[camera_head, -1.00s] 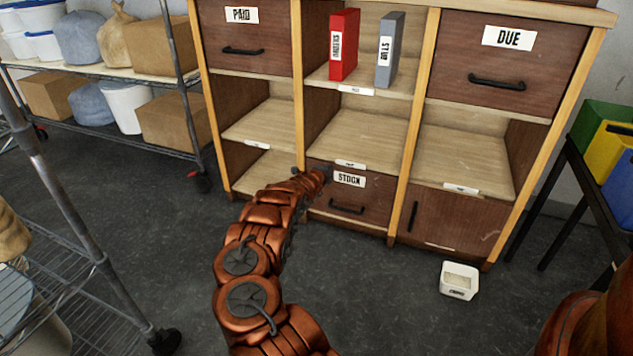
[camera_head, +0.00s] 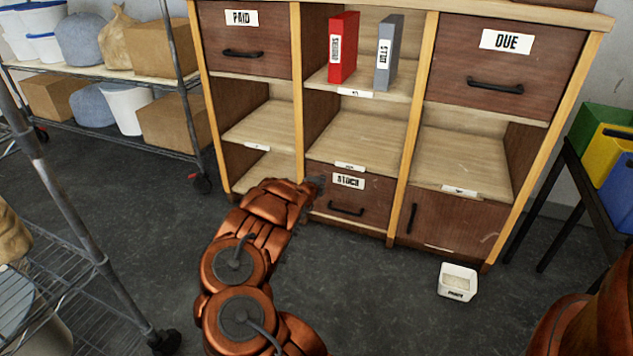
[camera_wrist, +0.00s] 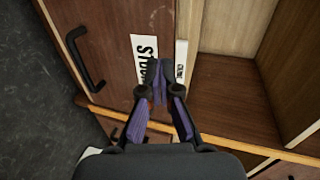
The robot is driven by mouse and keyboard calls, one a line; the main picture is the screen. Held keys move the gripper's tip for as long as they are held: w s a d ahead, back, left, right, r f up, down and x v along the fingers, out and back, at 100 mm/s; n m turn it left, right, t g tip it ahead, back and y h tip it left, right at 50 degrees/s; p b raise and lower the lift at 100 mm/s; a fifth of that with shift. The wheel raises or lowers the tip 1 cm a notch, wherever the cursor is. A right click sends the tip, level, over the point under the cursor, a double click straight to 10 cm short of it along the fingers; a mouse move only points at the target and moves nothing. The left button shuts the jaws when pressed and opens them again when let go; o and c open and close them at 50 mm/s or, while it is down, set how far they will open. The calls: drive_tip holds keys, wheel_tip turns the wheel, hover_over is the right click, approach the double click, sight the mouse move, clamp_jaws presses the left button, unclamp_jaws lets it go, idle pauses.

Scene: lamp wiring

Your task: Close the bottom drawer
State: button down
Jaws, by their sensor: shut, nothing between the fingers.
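The bottom drawer (camera_head: 372,205) is in the middle column of the wooden cabinet, with a "STOCK" label (camera_head: 348,181) and a black bar handle (camera_head: 346,209). Its front looks flush or nearly flush with the cabinet frame; a small gap cannot be told. My gripper (camera_head: 319,183) is at the upper left of the drawer front, partly hidden by my arm. In the wrist view, my gripper (camera_wrist: 158,68) is shut and empty, its fingertips over the label (camera_wrist: 144,62). Whether they touch the front cannot be told. The handle (camera_wrist: 86,60) is left of the fingers.
Above the drawer is an open shelf (camera_head: 355,142). A door with a vertical handle (camera_head: 455,225) is at its right. A small white box (camera_head: 457,282) stands on the floor. Wire racks (camera_head: 90,255) stand at the left. Floor in front of the drawer is clear.

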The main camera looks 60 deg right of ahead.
drive_tip(key=shift+p+v, duration=0.7)
drive_tip(key=shift+v, duration=1.25)
drive_tip(key=shift+w+r, duration=0.1)
drive_tip(key=shift+w, duration=0.05)
